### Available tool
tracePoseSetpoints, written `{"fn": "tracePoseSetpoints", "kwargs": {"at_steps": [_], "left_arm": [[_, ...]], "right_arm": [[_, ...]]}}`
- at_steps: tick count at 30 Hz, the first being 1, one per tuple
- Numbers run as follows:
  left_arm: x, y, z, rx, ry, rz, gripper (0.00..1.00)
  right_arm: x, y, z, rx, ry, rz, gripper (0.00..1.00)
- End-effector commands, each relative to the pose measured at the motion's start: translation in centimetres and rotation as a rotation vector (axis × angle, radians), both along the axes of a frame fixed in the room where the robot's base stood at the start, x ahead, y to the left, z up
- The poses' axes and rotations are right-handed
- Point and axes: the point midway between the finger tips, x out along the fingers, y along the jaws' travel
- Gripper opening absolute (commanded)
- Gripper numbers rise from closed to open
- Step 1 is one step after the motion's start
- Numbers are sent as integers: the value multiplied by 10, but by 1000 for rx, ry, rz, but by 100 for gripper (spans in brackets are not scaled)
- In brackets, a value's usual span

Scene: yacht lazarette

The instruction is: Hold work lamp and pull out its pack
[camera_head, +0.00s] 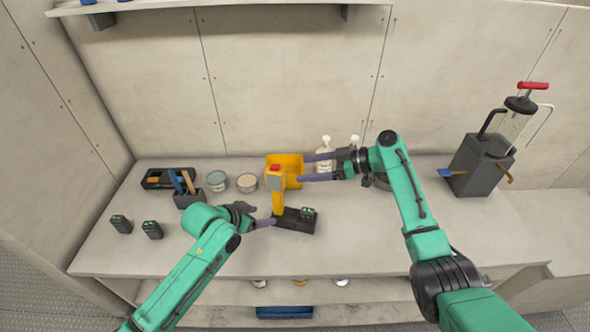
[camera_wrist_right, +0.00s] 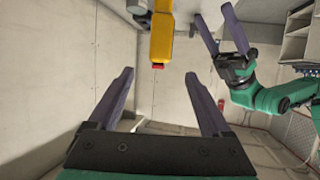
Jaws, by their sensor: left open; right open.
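The yellow work lamp (camera_head: 278,202) with a red top stands upright near the middle of the bench; it also shows in the right wrist view (camera_wrist_right: 161,35). A dark block (camera_head: 291,222) is at its foot, with a green-marked pack (camera_head: 308,214) at the block's right end; whether the block is a pack or a base is unclear. My left gripper (camera_head: 256,214) is open, just left of the lamp's lower part; it also shows in the right wrist view (camera_wrist_right: 212,33). My right gripper (camera_head: 302,169) is open and empty, right of the lamp's head.
Two dark green-marked packs (camera_head: 121,224) (camera_head: 152,230) stand at the bench's left. A yellow bin (camera_head: 291,163) is behind the lamp. A pump (camera_head: 482,165) stands at right. The front bench is clear.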

Motion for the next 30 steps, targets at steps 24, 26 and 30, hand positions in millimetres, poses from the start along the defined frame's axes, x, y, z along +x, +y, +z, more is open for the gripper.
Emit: {"fn": "tracePoseSetpoints", "kwargs": {"at_steps": [24, 26, 30], "left_arm": [[0, 0, 0, 0, 0, 0, 75], [0, 0, 0, 0, 0, 0, 75], [0, 0, 0, 0, 0, 0, 75]], "right_arm": [[19, 69, -31, -1, 2, -3, 33], [19, 69, -31, -1, 2, -3, 10], [19, 69, -31, -1, 2, -3, 0]]}}
